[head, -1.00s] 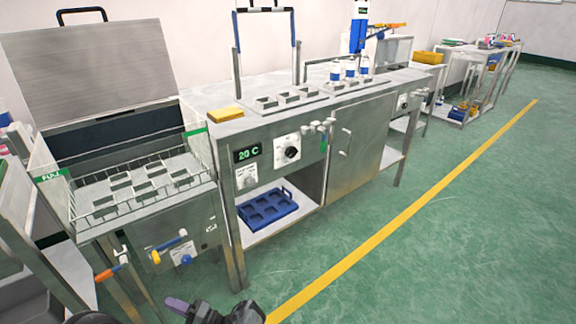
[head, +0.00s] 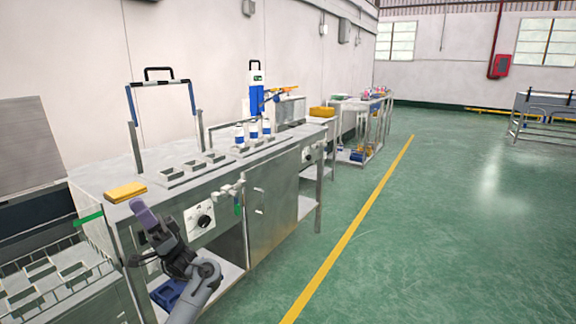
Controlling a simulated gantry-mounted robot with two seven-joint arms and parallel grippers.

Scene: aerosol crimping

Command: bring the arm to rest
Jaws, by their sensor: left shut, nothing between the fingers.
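My left gripper (head: 143,212) shows in the lower left of the head view, raised in front of the steel bench (head: 270,195). Its purple-grey fingertips are together, with nothing seen between them. My grey left arm (head: 196,298) comes up from the bottom edge and hides part of the bench front and its lower shelf. My right gripper is not in view.
A yellow sponge-like block (head: 125,192) lies on the bench's left end. Several white and blue bottles (head: 253,130) stand farther back. A blue tray (head: 168,293) is on the shelf.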

